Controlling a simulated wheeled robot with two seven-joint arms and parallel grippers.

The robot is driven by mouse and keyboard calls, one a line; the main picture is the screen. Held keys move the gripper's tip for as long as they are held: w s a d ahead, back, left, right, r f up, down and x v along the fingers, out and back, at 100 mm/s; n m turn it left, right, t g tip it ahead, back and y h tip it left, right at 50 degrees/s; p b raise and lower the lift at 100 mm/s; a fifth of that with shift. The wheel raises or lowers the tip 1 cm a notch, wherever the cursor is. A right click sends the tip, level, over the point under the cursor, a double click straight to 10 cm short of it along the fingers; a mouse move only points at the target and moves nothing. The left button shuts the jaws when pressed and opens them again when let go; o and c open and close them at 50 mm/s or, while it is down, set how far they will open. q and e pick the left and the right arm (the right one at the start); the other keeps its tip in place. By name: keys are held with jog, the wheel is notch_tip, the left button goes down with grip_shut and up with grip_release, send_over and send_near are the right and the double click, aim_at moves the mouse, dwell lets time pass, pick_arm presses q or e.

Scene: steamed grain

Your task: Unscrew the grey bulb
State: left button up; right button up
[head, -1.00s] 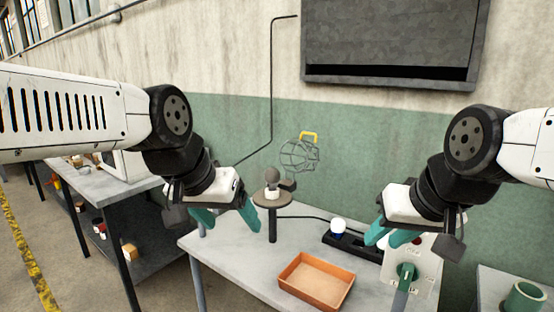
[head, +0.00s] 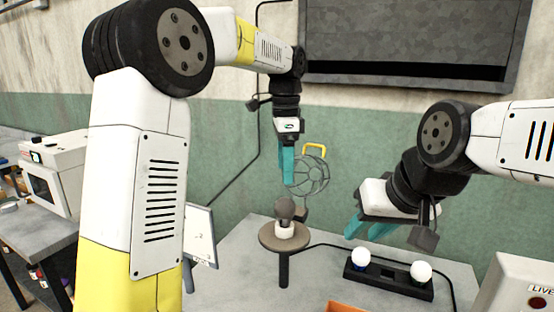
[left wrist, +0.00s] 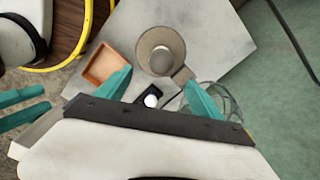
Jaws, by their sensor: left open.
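The grey bulb (head: 285,208) stands upright in a white socket (head: 286,230) on a round brown stand (head: 268,241). It also shows in the left wrist view (left wrist: 161,54), seen from above, beyond the fingertips. My left gripper (head: 287,178) points down above the bulb, apart from it. In the left wrist view its teal fingers (left wrist: 159,78) are open and empty, on either side of the bulb's line. My right gripper (head: 364,232) is open and empty, to the right of the stand. Its separated fingers also show at the left wrist view's left edge.
A black holder (head: 388,280) bears a blue-based white bulb (head: 360,258) and another white bulb (head: 421,271). A wire-cage lamp (head: 311,178) with a yellow handle is behind the stand. An orange tray (left wrist: 99,67) and a control box (head: 515,283) are nearby.

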aim_at(285, 198)
pick_arm(q)
jog(key=shift+w+d+f, duration=0.1)
jog(key=shift+w+f, duration=0.05)
jog(key=shift+w, duration=0.05)
notch_tip(285, 198, down, 12)
jog(key=shift+f, duration=0.1)
jog(key=m, duration=0.4)
jog(key=shift+f, duration=0.1)
jog(key=m, duration=0.3)
jog(key=shift+m, duration=0.4)
jog(key=m, duration=0.6)
jog(key=c, duration=1)
jog(key=n, duration=0.4)
jog(key=shift+n, duration=0.3)
jog(key=n, duration=1.2)
jog(key=shift+n, duration=0.3)
jog(key=o, duration=1)
